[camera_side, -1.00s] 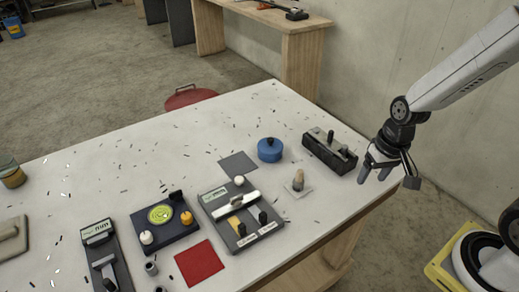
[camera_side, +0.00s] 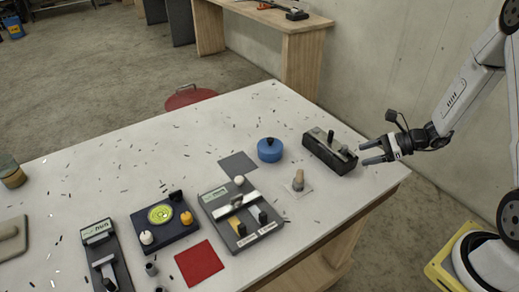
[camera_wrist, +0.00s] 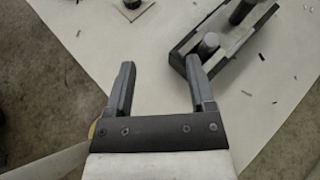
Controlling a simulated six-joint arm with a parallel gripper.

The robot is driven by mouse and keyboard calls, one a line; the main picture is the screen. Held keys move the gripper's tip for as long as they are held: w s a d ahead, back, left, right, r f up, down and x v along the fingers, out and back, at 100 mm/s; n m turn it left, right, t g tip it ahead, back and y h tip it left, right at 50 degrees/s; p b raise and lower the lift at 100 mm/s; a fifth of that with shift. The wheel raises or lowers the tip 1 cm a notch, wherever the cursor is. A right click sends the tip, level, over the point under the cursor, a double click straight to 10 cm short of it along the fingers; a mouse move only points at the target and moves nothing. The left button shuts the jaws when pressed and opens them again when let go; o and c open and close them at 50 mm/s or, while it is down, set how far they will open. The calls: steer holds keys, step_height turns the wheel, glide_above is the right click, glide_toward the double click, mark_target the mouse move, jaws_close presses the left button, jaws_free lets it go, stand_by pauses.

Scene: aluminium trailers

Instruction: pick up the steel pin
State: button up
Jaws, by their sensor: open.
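A dark rectangular fixture (camera_side: 318,150) stands near the table's right edge, with a pale strip along its top. Two short upright pins stand on it: a dark one (camera_side: 331,137) and a greyer one (camera_side: 343,150) closer to my gripper. In the wrist view the nearer pin (camera_wrist: 208,43) has a round grey top, and the farther one (camera_wrist: 240,12) is partly cut off. I cannot tell for certain which is the steel pin. My gripper (camera_side: 363,153) is open and empty, beside the fixture's right end, fingers pointing left. In the wrist view its fingers (camera_wrist: 160,65) have bare table between them.
A small pale pad with a tan peg (camera_side: 298,180) and a blue round pot (camera_side: 270,150) stand left of the fixture. Several panels, including a grey one with white bars (camera_side: 241,203), lie farther left. Dark shavings are scattered over the white table (camera_side: 120,165). A concrete wall stands behind.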

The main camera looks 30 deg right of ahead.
mark_target(343, 155)
steer(key=shift+w+d+f+m+t+h, duration=0.2)
steer(key=shift+w+d+f+m+t, duration=0.1)
steer(key=shift+w+d+m+t, duration=0.25)
steer(key=shift+w+d+f+m+t+h, duration=0.25)
steer(key=shift+w+d+m+t, duration=0.25)
steer(key=shift+d+m, duration=0.15)
steer(key=shift+w+d+f+m+t+h, duration=0.15)
steer(key=shift+w+d+f+m+t, duration=0.15)
steer(key=shift+w+d+m+t, duration=0.25)
steer(key=shift+a, duration=0.1)
steer(key=shift+x, duration=2.6)
jaws_close()
